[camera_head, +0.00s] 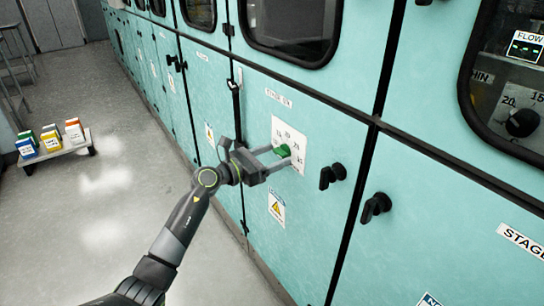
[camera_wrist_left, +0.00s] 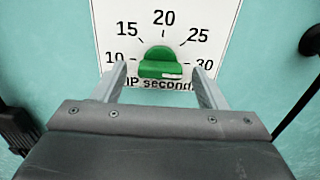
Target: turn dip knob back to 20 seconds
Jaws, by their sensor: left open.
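A green knob (camera_head: 283,150) sits on a white dial plate (camera_head: 300,140) on the turquoise cabinet front. In the left wrist view the knob (camera_wrist_left: 158,58) has a raised bar lying roughly level across its lower part. The plate (camera_wrist_left: 108,14) reads 10, 15, 20, 25 and 30 in an arc, with "seconds" below. I cannot tell which number the knob points to. My left gripper (camera_head: 280,156) is open in front of the plate, and its fingers (camera_wrist_left: 160,72) stand on either side of the bar with gaps. My right gripper is not in view.
Black handles (camera_head: 332,176) (camera_head: 375,207) stick out right of the dial plate. A warning label (camera_head: 277,207) is below it. Another dial with a black knob (camera_head: 522,122) is at far right. A low cart (camera_head: 60,150) with coloured boxes stands on the open floor at left.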

